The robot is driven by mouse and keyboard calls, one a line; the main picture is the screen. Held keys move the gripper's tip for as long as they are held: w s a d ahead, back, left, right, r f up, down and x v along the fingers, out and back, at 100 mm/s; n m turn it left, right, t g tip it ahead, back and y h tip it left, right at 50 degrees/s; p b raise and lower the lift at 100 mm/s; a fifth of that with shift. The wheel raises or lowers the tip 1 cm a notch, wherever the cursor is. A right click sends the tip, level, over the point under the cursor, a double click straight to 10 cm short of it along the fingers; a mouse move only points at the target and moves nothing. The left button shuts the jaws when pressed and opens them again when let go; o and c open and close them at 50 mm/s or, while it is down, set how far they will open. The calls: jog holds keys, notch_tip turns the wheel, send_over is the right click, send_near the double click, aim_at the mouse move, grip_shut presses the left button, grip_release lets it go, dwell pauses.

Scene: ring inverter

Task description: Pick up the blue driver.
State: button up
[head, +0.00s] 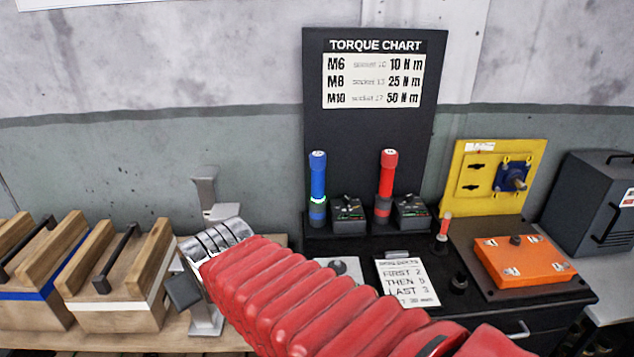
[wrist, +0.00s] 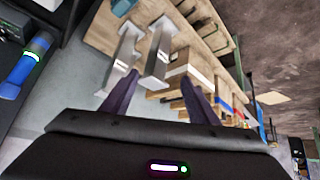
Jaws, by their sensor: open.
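The blue driver (head: 318,180) stands upright in the head view, at the left end of the black bench in front of the torque chart board. A green lit ring shows on its lower part. It also shows at the left edge of the wrist view (wrist: 20,72), outside my fingers. My gripper (wrist: 160,78) is open, with two dark fingers apart and nothing held between them. It points toward the wooden bench, left of the driver. In the head view my red-sleeved arm reaches across the lower middle, and the fingers cannot be made out.
A red driver (head: 388,172) stands right of the blue one, with dark boxes (head: 348,215) beside them. Grey metal stands (head: 204,192) and wooden crates (head: 118,275) are at left. A card (head: 408,283), orange box (head: 525,262) and yellow panel (head: 470,200) are at right.

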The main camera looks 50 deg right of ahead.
jog(key=w+d+m+t+h, duration=0.2)
jog(key=w+d, duration=0.5)
jog(key=d, duration=0.5)
jog(key=m+t+h, duration=0.3)
jog(key=t+h, duration=0.2)
jog(key=h, duration=0.1)
send_near(319, 187)
jog(key=s, duration=0.2)
jog(key=shift+w+a+f, duration=0.1)
jog(key=shift+w+a, duration=0.15)
jog(key=shift+a, duration=0.25)
jog(key=x, duration=0.7)
jog(key=shift+w+d, duration=0.1)
jog(key=shift+w, duration=0.2)
jog(key=shift+w+d, duration=0.35)
jog(key=shift+w, duration=0.1)
